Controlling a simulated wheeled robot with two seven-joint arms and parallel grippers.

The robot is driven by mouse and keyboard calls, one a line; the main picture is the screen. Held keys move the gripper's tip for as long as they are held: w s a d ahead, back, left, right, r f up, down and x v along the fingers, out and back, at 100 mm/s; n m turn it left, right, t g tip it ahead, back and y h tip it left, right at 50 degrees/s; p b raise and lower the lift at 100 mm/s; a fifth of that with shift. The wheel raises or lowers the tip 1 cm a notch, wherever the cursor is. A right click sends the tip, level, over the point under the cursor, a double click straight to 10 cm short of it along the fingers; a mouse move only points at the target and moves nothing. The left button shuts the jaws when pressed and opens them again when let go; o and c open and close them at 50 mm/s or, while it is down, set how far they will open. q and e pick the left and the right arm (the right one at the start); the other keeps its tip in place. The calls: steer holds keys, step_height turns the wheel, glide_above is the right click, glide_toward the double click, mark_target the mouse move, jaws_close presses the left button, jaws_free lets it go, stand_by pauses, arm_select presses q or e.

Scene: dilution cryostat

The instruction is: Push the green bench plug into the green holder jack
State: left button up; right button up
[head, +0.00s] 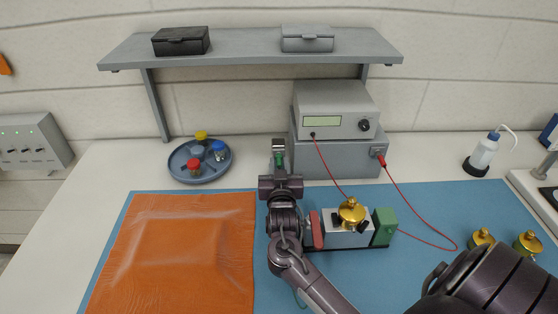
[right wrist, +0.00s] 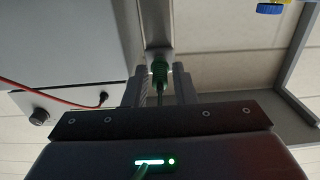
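My right gripper (head: 279,158) is above the back of the bench, left of the grey instrument. It is shut on the green bench plug (right wrist: 160,72), which shows between the fingertips in the right wrist view; its green cable trails back from it. In the head view the plug is a small green patch mostly covered by the gripper. The holder (head: 348,239) stands on the blue mat, with a red block on its left and a green block (head: 384,226) on its right. The green jack's opening is not clear. My left gripper is not in view.
A brass pot (head: 351,212) sits on the holder. Red leads run from the instrument (head: 336,108) across the mat. An orange cover (head: 182,252) lies left, a round tray (head: 199,176) with coloured-capped vials behind it. A shelf (head: 250,47) hangs above. More brass pots (head: 481,238) stand right.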

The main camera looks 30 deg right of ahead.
mark_target(279, 166)
jaws_close()
steer(key=shift+s+a, duration=0.1)
steer(key=shift+s+a+p, duration=0.35)
steer(key=shift+s+p, duration=0.1)
steer(key=shift+s, duration=0.15)
steer(key=shift+p+v, duration=1)
steer(key=shift+v, duration=1.75)
steer(key=shift+r+p, duration=0.1)
steer(key=shift+p, duration=0.2)
